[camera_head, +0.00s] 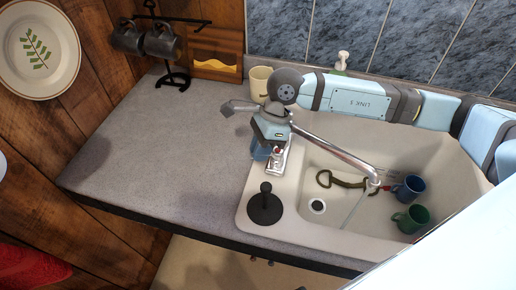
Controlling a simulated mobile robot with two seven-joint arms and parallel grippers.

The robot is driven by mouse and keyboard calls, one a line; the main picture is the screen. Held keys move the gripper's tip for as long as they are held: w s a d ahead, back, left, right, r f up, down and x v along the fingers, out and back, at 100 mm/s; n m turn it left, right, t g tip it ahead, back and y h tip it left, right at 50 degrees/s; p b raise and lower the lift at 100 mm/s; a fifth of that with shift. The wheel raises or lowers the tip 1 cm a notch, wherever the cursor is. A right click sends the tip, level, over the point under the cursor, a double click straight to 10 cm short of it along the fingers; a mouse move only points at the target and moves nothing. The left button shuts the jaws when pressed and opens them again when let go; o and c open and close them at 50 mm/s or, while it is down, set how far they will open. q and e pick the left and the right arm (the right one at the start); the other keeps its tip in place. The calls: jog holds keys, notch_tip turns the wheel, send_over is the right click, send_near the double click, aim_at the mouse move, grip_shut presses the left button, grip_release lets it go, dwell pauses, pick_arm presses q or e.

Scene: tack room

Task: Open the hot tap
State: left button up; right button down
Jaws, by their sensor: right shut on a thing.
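The chrome tap (335,151) stands at the left rim of the white sink (246,212), its long spout reaching over the basin. A small red mark (277,152) shows on the tap's base, close to my gripper. My right gripper (268,144) comes in from the right over the back of the sink and points down at the tap's base. It is shut on the tap's handle there, which it mostly hides. A thin pale streak (352,211) runs from the spout end towards the basin and looks like water. My left gripper is not in view.
A blue mug (410,187), a green mug (410,219) and a dark brass-coloured object (345,183) lie in the basin. A black round-based item (265,206) stands on the sink's front-left corner. A cream cup (260,83) stands behind.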

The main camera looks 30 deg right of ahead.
jog(key=c, duration=1.1)
grip_release()
jog(key=shift+c, duration=0.2)
jog(key=b+v, duration=0.2)
jog(key=v, duration=1.2)
